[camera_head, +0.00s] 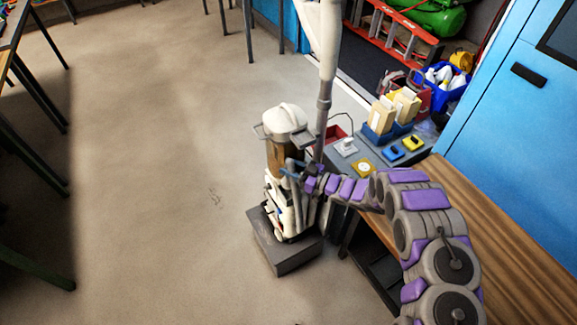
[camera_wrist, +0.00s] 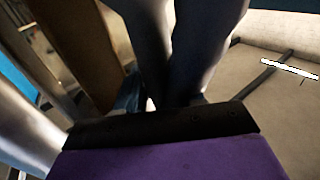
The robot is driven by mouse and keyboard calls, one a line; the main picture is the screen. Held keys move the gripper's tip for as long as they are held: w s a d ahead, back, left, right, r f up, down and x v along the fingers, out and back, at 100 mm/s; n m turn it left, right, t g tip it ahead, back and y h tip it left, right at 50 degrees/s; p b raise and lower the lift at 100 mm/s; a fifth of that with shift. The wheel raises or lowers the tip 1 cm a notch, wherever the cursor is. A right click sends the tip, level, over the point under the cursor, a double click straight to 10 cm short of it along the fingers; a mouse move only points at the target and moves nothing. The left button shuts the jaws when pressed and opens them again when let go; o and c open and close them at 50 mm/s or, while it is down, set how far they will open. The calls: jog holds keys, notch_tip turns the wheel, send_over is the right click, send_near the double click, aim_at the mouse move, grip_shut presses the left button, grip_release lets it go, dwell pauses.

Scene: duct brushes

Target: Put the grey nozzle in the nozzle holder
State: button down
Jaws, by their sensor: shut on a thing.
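My gripper (camera_head: 294,170) reaches left from the purple and grey arm to the side of a white upright vacuum machine (camera_head: 285,122). It is shut on a slim part that looks like the grey nozzle (camera_head: 322,118), a grey tube rising steeply in front of the bench and meeting a white tube above. In the wrist view, dark grey rounded shapes (camera_wrist: 205,45) stand close beyond my gripper's black edge. The fingertips and the exact grip are mostly hidden. I cannot make out the nozzle holder for certain; it may be on the machine.
The machine stands on a dark grey base (camera_head: 285,248). A wooden bench (camera_head: 480,225) is at the right, with a blue tray (camera_head: 380,134) of cream brushes and small blue and yellow pieces at its far end. A blue cabinet (camera_head: 515,110) stands behind. Open floor lies left.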

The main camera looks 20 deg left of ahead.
jog(key=shift+d+f+b, duration=0.25)
jog(key=shift+f+b, duration=0.05)
jog(key=shift+f, duration=0.35)
jog(key=shift+a+f+b, duration=0.25)
jog(key=shift+f+b, duration=0.15)
jog(key=shift+f, duration=0.35)
jog(key=shift+a+f+b, duration=0.2)
jog(key=shift+f+b, duration=0.2)
jog(key=shift+f, duration=0.6)
jog(key=shift+d+f+b, duration=0.25)
jog(key=shift+f+b, duration=0.15)
jog(key=shift+b, duration=0.1)
jog(key=shift+a, duration=0.15)
jog(key=c, duration=0.6)
grip_release()
